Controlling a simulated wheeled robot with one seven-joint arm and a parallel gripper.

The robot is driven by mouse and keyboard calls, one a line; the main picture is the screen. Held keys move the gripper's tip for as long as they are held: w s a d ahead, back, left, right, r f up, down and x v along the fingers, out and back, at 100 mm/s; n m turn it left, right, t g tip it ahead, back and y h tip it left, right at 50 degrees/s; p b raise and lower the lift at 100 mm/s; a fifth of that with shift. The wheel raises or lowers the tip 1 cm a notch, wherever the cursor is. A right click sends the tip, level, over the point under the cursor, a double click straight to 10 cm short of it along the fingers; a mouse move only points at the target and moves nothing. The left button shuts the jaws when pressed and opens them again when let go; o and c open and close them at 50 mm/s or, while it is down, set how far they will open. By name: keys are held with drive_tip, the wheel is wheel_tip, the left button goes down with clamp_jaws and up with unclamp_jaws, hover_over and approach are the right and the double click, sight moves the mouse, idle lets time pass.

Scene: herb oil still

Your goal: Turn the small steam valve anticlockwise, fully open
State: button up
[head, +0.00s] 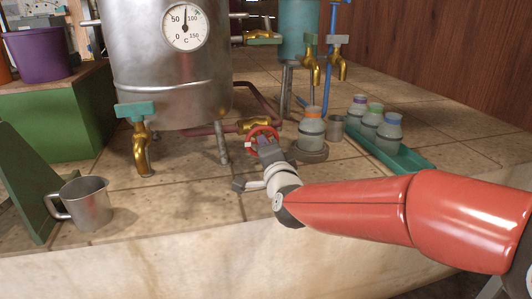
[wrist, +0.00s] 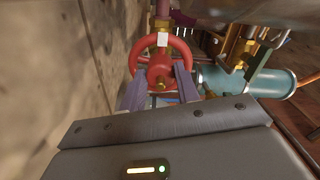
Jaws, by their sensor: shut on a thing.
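The small steam valve is a red round handwheel (head: 263,139) on a brass body (head: 254,125), set in the dark red pipe behind the counter's middle. In the wrist view the red wheel (wrist: 160,66) stands just ahead, with a white mark on its upper rim. My gripper (head: 266,152) reaches the wheel from the front. In the wrist view its two purple-grey fingers (wrist: 159,88) sit on either side of the wheel's lower part, shut on it. The exact finger contact is partly hidden by the wheel and the gripper body.
A steel still (head: 172,70) with a dial and brass tap (head: 141,150) stands left of the valve. A jar with an orange lid (head: 312,128) is close on the right, and a green tray (head: 405,157) with several jars lies beyond. A metal mug (head: 90,205) stands front left.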

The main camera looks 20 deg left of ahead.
idle(0.4)
drive_tip(key=o, duration=1)
drive_tip(key=shift+c, duration=0.2)
drive_tip(key=p+v, duration=0.2)
drive_tip(key=v, duration=0.5)
drive_tip(key=shift+r, duration=0.1)
drive_tip(key=shift+s+d, duration=0.15)
drive_tip(key=shift+s, duration=0.25)
